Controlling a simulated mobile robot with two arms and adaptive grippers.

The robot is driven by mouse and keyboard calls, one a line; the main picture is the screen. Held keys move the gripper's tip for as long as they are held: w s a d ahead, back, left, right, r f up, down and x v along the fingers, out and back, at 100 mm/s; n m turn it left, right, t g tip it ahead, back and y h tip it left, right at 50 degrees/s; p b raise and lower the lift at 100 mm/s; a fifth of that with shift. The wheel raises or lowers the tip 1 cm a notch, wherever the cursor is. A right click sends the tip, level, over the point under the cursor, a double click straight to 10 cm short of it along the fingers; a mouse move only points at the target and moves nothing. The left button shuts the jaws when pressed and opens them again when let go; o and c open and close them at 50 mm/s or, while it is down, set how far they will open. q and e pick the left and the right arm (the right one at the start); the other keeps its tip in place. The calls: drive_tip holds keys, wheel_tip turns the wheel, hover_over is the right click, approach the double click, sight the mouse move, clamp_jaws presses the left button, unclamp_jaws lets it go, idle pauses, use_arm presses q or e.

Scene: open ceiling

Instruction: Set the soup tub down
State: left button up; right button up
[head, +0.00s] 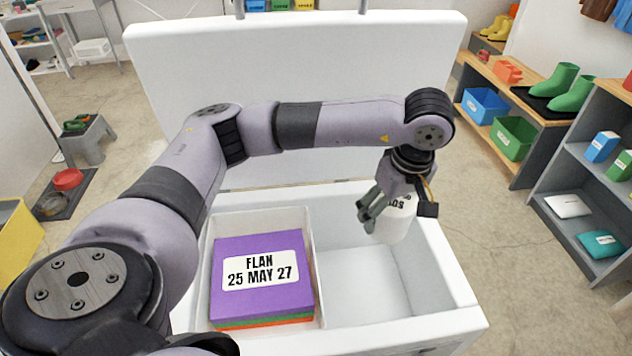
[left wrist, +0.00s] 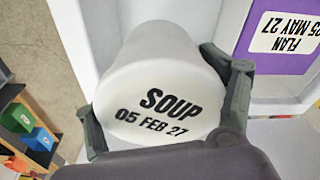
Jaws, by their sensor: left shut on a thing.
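The soup tub (head: 397,224) is a white round tub. In the left wrist view the tub (left wrist: 163,85) shows black lettering, "SOUP 05 FEB 27". My left gripper (head: 388,208) is shut on it, with one finger on each side of the tub in the left wrist view (left wrist: 165,112). It holds the tub over the right compartment of an open white chest (head: 467,322). I cannot tell whether the tub's base touches anything. My right gripper is not in view.
A white bin (head: 217,228) on the chest's left side holds a purple box labelled "FLAN 25 MAY 27" (head: 262,292) on top of other coloured boxes. The right compartment's floor (head: 375,285) looks bare. The raised lid (head: 300,60) stands behind my arm.

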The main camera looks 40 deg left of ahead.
use_arm(q)
drive_tip(key=w+a+f+n+b, duration=0.2)
drive_tip(key=a+f+n+b, duration=0.35)
drive_tip(key=a+f, duration=0.45)
drive_tip(key=b, duration=0.1)
approach(344, 272)
drive_tip(key=shift+g, duration=0.4)
drive_tip(key=f, duration=0.2)
drive_tip(key=f+b, duration=0.1)
drive_tip(key=f, duration=0.1)
drive_tip(key=shift+w+a, duration=0.3)
drive_tip(key=shift+w, duration=0.05)
drive_tip(key=shift+f, duration=0.35)
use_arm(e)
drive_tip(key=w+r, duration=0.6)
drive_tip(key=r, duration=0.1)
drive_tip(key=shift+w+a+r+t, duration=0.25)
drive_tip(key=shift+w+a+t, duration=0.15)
use_arm(q)
drive_tip(key=shift+f, duration=0.1)
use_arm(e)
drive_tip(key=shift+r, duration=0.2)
use_arm(q)
drive_tip(key=o, duration=2)
